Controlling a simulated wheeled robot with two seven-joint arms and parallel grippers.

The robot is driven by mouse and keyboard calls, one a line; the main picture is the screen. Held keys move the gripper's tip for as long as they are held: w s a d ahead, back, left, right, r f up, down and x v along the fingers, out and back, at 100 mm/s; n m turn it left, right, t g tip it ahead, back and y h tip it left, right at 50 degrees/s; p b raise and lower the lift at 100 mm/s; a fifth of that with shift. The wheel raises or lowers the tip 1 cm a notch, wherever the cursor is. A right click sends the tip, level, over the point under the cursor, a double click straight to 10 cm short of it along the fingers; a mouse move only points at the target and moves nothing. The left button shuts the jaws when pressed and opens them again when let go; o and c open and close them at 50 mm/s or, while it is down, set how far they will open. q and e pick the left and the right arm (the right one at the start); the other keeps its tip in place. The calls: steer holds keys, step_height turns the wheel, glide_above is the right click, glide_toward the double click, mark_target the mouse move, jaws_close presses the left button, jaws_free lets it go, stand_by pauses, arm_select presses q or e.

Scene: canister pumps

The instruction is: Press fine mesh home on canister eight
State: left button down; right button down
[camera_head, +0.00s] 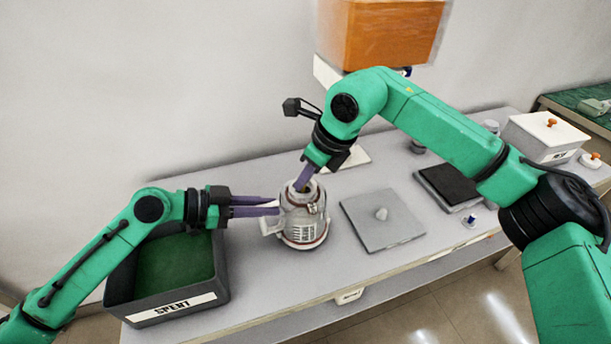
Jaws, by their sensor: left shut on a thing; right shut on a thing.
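A clear canister (303,222) with a dark red band and a barcode label stands upright on the grey bench. My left gripper (278,206) reaches in from the left with its purple fingers shut on the canister's handle side. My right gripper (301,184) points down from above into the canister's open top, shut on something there. The thing in its fingers is hidden by the fingers and the rim, so I cannot tell whether it is the fine mesh or how deep it sits.
A dark bin labelled SPENT (219,285) with a green inside stands at left. A grey plate (362,229) with a small pale knob lies right of the canister. Beyond are a dark pad (451,184) and a white box (545,138). An orange tank (380,35) hangs above.

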steer(key=shift+f, duration=0.2)
steer(key=c, duration=0.8)
jaws_free()
steer(key=shift+c, duration=0.2)
steer(key=shift+r, duration=0.15)
steer(key=shift+r, duration=0.65)
arm_select(q)
steer(key=shift+f, duration=0.1)
arm_select(e)
steer(key=shift+o, duration=1.1)
steer(key=shift+r, duration=3.05)
